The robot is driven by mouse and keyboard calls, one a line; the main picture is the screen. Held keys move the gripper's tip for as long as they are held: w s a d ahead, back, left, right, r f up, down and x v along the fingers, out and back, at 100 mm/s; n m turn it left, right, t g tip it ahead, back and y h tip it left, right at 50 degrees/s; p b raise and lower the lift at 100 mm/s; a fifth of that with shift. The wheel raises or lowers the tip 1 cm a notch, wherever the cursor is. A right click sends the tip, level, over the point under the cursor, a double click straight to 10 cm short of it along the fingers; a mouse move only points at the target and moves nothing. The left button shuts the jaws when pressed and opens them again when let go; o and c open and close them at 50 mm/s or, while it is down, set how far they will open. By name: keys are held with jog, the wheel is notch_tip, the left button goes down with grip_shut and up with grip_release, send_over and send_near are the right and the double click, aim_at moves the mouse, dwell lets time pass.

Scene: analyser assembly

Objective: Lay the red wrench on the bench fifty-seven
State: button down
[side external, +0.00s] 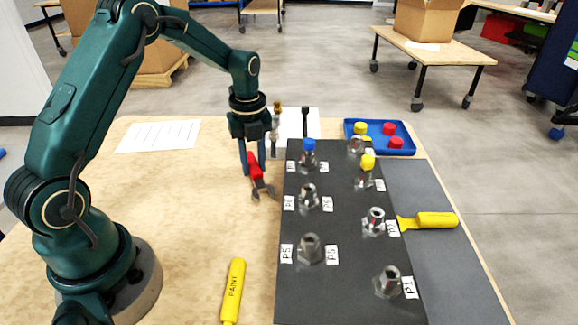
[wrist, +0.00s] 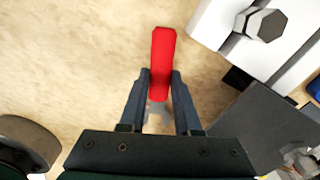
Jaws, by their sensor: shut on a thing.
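The red wrench has a red handle and a grey metal open-ended head. My gripper (side external: 253,168) is shut on the red wrench (side external: 254,168), and the head hangs down toward the bench just left of the black board. In the wrist view the red handle (wrist: 162,62) sticks out between the two fingers (wrist: 159,92), and the head is partly hidden behind the gripper body. The bench (side external: 190,210) is a light wooden surface. I cannot tell for certain whether the wrench touches it.
The black board (side external: 335,275) carries several metal fittings, some capped blue or yellow. A blue tray (side external: 408,151) with caps stands at the back right. A yellow paint marker (side external: 233,290) lies in front, and a yellow-handled tool (side external: 436,220) lies right.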

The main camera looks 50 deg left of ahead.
jog(key=shift+f, duration=0.35)
jog(key=c, duration=0.5)
grip_release()
jog(key=shift+c, duration=0.2)
jog(key=shift+r, duration=0.1)
